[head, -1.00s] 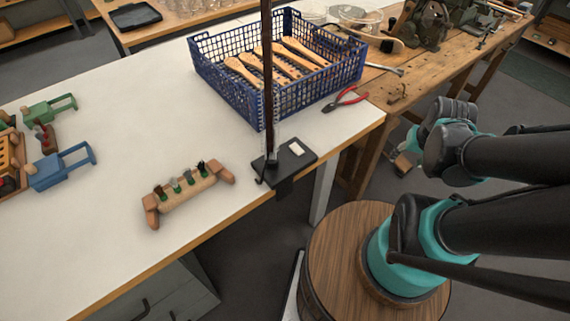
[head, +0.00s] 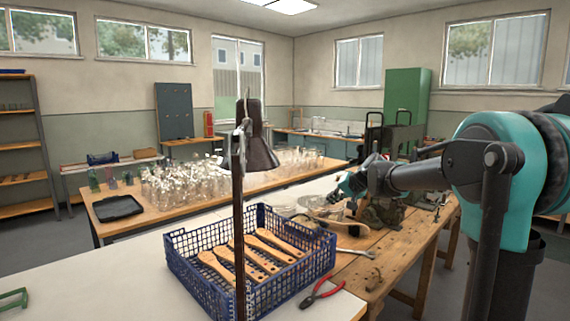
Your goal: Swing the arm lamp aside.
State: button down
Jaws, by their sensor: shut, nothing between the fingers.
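The arm lamp stands at the near side of the white table, with a dark brown upright pole (head: 238,225) and a dark, cone-like shade (head: 262,152) at its top. The shade hangs to the right of the pole, tilted. The pole passes in front of the blue crate; its base is below the picture. My gripper (head: 337,194) shows small at the end of my outstretched arm, to the right of the shade and apart from it. It is shut and empty, and its fingertips are hard to make out.
A blue crate (head: 186,278) with several wooden brush handles stands behind the pole. Red pliers (head: 322,293) lie right of it. A wooden bench (head: 377,262) with a wrench and machines is at the right. Several glass jars (head: 185,187) crowd the table behind.

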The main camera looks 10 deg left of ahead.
jog(key=w+a+r+m+t+y, duration=0.25)
jog(key=w+a+r, duration=0.75)
jog(key=w+r, duration=0.5)
jog(key=s+a+f+x, duration=0.1)
jog(key=s+x, duration=0.1)
jog(key=x, duration=1.2)
jog(key=shift+s+a+f, duration=0.25)
jog(key=shift+a+f, duration=0.05)
jog(key=shift+f, duration=0.1)
jog(key=shift+a+g+y, duration=0.15)
jog(key=shift+g+y, duration=0.1)
